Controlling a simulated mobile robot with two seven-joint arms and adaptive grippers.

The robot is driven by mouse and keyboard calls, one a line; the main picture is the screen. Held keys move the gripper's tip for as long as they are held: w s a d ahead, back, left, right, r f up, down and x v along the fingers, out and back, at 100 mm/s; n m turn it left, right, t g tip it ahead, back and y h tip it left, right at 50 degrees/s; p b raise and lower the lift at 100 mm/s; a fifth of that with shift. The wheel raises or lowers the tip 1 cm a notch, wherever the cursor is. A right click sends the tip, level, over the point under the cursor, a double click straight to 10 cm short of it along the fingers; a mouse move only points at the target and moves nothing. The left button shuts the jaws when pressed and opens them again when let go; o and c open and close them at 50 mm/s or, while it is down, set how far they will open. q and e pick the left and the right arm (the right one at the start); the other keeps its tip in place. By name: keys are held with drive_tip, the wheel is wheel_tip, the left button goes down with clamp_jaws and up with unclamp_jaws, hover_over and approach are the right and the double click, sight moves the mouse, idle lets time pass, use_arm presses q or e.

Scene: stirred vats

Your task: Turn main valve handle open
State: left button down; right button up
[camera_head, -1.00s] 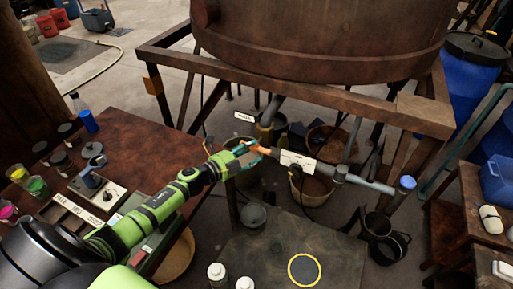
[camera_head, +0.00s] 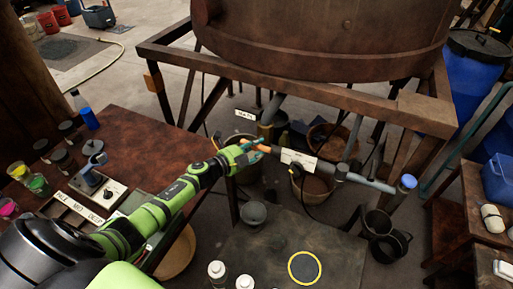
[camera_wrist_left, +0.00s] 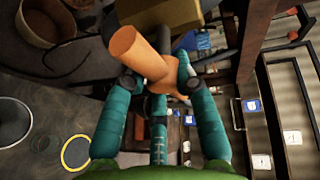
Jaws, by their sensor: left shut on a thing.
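The main valve handle is orange. In the wrist view its thick rounded end (camera_wrist_left: 138,52) sits between the teal fingers of my left gripper (camera_wrist_left: 160,85). My left gripper is shut on it. In the head view my left gripper (camera_head: 249,148) is at the pipework below the big rusty vat, and a bit of the orange handle (camera_head: 264,149) shows at its fingertips. The small white "MAIN" label (camera_head: 245,114) hangs just above and behind. The gripper and the arm hide part of the valve. My right gripper is not in view.
A grey pipe with a blue cap (camera_head: 407,181) runs right from the valve, bearing a white tag (camera_head: 299,160). The vat's steel frame (camera_head: 300,88) passes above. Buckets stand underneath. A brown table (camera_head: 128,148) is at left, and a dark low surface (camera_head: 340,245) is in front.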

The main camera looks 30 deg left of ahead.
use_arm(q)
drive_tip(key=shift+f+n+t+h+b, duration=0.2)
drive_tip(key=shift+n+t+h+b, duration=0.1)
drive_tip(key=shift+n+b, duration=0.55)
drive_tip(key=shift+n+t+h+b, duration=0.3)
drive_tip(key=shift+n+b, duration=0.35)
drive_tip(key=shift+b, duration=0.35)
drive_tip(key=n+t+b, duration=0.2)
drive_tip(key=n+b, duration=0.2)
drive_tip(key=n, duration=0.1)
drive_tip(key=shift+d+r, duration=0.1)
drive_tip(key=shift+r, duration=0.05)
drive_tip(key=n+t+b, duration=0.1)
drive_tip(key=n, duration=0.1)
drive_tip(key=n+t+b, duration=0.1)
drive_tip(key=n, duration=0.2)
drive_tip(key=shift+r+y+b, duration=0.2)
drive_tip(key=shift+y+b, duration=0.1)
drive_tip(key=shift+y, duration=0.1)
drive_tip(key=shift+r+n+t+y+b, duration=0.1)
drive_tip(key=shift+n+t+y+b, duration=0.45)
drive_tip(key=shift+n, duration=1.05)
drive_tip(key=shift+r+n+t+y+b, duration=0.15)
drive_tip(key=shift+n+t+y, duration=0.45)
drive_tip(key=shift+n, duration=1)
drive_tip(key=shift+y, duration=0.35)
